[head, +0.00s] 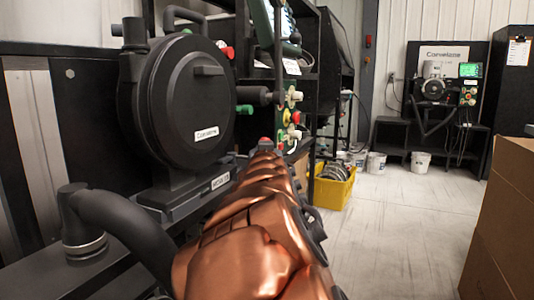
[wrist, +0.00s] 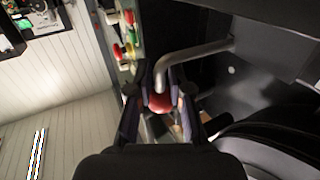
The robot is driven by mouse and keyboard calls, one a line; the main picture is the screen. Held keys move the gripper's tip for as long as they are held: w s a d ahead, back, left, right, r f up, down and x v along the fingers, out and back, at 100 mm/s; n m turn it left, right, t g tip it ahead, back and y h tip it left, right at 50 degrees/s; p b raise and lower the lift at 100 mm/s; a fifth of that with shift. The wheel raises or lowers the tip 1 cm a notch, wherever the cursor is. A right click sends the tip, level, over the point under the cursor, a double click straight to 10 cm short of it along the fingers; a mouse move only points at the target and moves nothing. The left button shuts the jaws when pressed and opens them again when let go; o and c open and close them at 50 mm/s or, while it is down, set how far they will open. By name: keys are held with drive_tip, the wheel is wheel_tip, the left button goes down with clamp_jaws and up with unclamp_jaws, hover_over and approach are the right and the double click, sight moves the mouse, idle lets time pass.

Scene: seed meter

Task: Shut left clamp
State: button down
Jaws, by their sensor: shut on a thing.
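A bent grey metal lever (wrist: 196,51) comes in from the right in the wrist view and curves down to a red end (wrist: 160,102). It looks like a clamp handle; I cannot tell for sure that it is the left clamp. My gripper (wrist: 163,108) has its fingers on both sides of the red end and is shut on it. In the head view a red tip (head: 265,142) shows just past the end of my copper arm; my fingers and most of the lever are hidden there. The black round seed meter housing (head: 186,100) stands upright beside my arm.
A panel with coloured knobs (head: 291,115) is just beyond my arm. A yellow bin (head: 334,187) stands on the floor behind. Cardboard boxes (head: 505,220) stand at the right. The floor (head: 400,225) between is clear.

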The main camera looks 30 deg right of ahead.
drive_tip(key=shift+a+r+t, duration=0.15)
drive_tip(key=shift+a+r, duration=0.1)
drive_tip(key=shift+r, duration=0.3)
drive_tip(key=shift+a+r+t, duration=0.15)
drive_tip(key=shift+a+r, duration=0.05)
drive_tip(key=shift+r, duration=0.35)
drive_tip(key=c, duration=1.3)
unclamp_jaws()
drive_tip(key=shift+s, duration=0.1)
drive_tip(key=shift+o, duration=0.5)
drive_tip(key=shift+f, duration=0.1)
drive_tip(key=shift+d+f, duration=0.25)
drive_tip(key=shift+f, duration=0.3)
drive_tip(key=v, duration=0.7)
drive_tip(key=shift+a, duration=0.15)
drive_tip(key=shift+s, duration=0.15)
drive_tip(key=shift+r, duration=0.15)
